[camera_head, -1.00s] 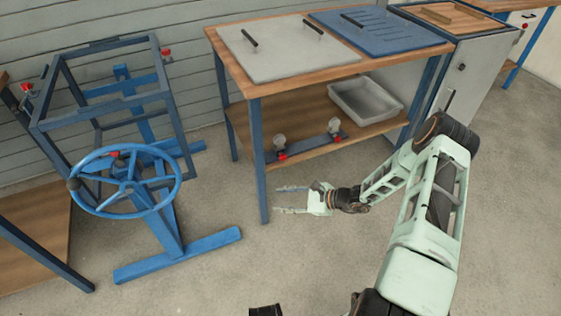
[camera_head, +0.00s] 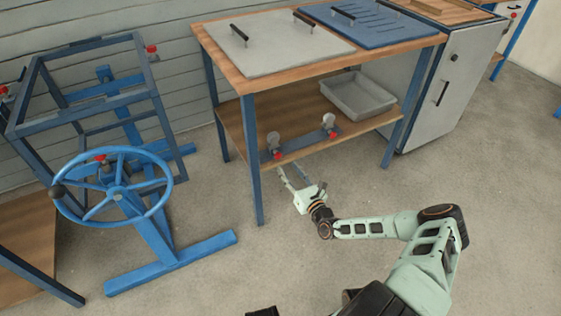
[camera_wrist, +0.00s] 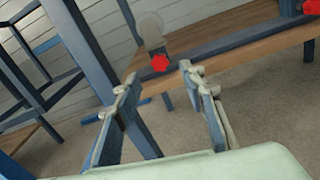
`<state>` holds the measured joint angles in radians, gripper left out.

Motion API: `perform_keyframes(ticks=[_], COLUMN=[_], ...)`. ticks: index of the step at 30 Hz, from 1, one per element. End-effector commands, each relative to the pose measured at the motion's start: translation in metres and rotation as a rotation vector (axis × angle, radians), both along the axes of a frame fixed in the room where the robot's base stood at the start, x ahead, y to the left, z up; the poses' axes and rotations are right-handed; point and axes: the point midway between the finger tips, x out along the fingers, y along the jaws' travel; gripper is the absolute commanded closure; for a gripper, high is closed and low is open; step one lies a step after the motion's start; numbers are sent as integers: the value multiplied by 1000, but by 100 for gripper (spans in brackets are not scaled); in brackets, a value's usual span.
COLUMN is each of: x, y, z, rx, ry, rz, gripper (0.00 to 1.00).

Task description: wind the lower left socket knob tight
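The lower shelf of the wooden bench carries a blue bar (camera_head: 303,144) with two pale round-topped sockets, each with a red knob at its front. The left red knob (camera_head: 277,156) is at the shelf's front edge; it also shows in the wrist view (camera_wrist: 160,63), just beyond the fingertips. The right red knob (camera_head: 333,135) is at the bar's other end and at the top right of the wrist view (camera_wrist: 311,7). My gripper (camera_head: 290,172) is open and empty, in front of and below the left knob. No contact with the knob is visible.
A blue bench leg (camera_head: 253,165) stands just left of my gripper. A grey tray (camera_head: 360,97) sits on the shelf's right part. At left are a blue handwheel stand (camera_head: 117,193) and a blue frame (camera_head: 85,100) with red knobs. The floor in front is clear.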

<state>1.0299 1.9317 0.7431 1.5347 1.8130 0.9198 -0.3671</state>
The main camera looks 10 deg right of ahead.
Motion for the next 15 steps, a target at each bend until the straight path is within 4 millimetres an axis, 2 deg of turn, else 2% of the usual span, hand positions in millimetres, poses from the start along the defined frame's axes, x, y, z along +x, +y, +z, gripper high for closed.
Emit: perform_keyframes(ticks=[6,10,15], x=[39,55,64], y=[14,19,21], z=[-3,-3,-1], rx=[-1,-2,-1], ry=[-2,-1,0], rz=[4,3,2], gripper=[62,62,62])
